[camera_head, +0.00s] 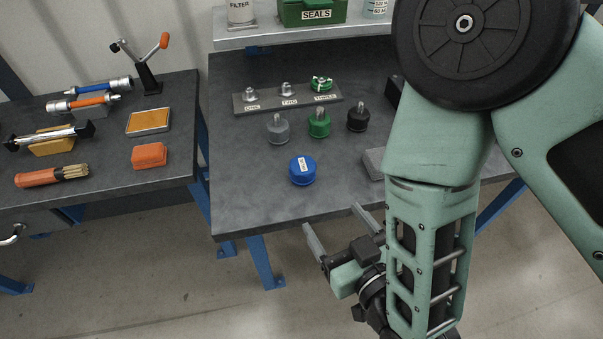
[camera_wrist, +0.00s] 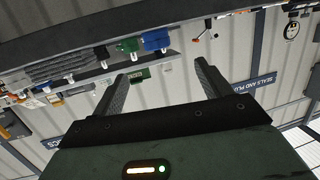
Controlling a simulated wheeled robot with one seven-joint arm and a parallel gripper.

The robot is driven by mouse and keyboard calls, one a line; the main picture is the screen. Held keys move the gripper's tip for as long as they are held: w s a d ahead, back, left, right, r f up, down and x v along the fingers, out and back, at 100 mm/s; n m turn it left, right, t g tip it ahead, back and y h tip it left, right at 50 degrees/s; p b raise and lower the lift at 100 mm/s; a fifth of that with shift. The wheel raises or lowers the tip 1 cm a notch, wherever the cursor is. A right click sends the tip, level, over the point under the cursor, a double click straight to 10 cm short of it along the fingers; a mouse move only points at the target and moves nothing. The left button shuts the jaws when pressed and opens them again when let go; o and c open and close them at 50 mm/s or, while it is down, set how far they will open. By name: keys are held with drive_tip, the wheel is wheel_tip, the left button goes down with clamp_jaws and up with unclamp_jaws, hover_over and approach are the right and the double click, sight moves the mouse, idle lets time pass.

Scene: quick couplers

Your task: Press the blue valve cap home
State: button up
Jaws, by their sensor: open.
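The blue valve cap (camera_head: 303,171) stands on the grey workbench near its front edge, with a white label on its top. It also shows in the tilted, upside-down wrist view (camera_wrist: 156,40). It is apart from the rail (camera_head: 288,99), which carries three metal fittings over labels; the right fitting has a green-and-white piece on it. My gripper (camera_head: 333,219) is open and empty, in front of the bench's front edge and to the lower right of the cap. Both fingers (camera_wrist: 161,68) show wide apart in the wrist view.
Grey (camera_head: 278,130), green (camera_head: 319,123) and black (camera_head: 358,118) caps with stems stand between rail and blue cap. A grey block (camera_head: 374,163) lies right of it, partly behind my arm. A shelf (camera_head: 290,37) runs behind. A side bench (camera_head: 100,170) holds tools.

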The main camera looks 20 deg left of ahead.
sight(309, 177)
drive_tip(key=b+x, duration=0.2)
drive_tip(key=b, duration=0.2)
drive_tip(key=b+x, duration=0.2)
drive_tip(key=b, duration=0.2)
drive_tip(key=shift+d+f, duration=0.1)
drive_tip(key=shift+f, duration=0.25)
drive_tip(key=x, duration=0.2)
drive_tip(key=p+x, duration=0.1)
drive_tip(key=x, duration=0.1)
drive_tip(key=p+x, duration=0.1)
drive_tip(key=x, duration=0.2)
drive_tip(key=shift+r, duration=0.35)
drive_tip(key=shift+w+d+p+x, duration=0.15)
drive_tip(key=shift+p+x, duration=0.15)
drive_tip(key=shift+x, duration=1.1)
drive_tip(key=shift+w+d+p+x, duration=0.15)
drive_tip(key=shift+p+x, duration=0.15)
drive_tip(key=shift+x, duration=1.15)
drive_tip(key=shift+s, duration=0.1)
drive_tip(key=c, duration=1.1)
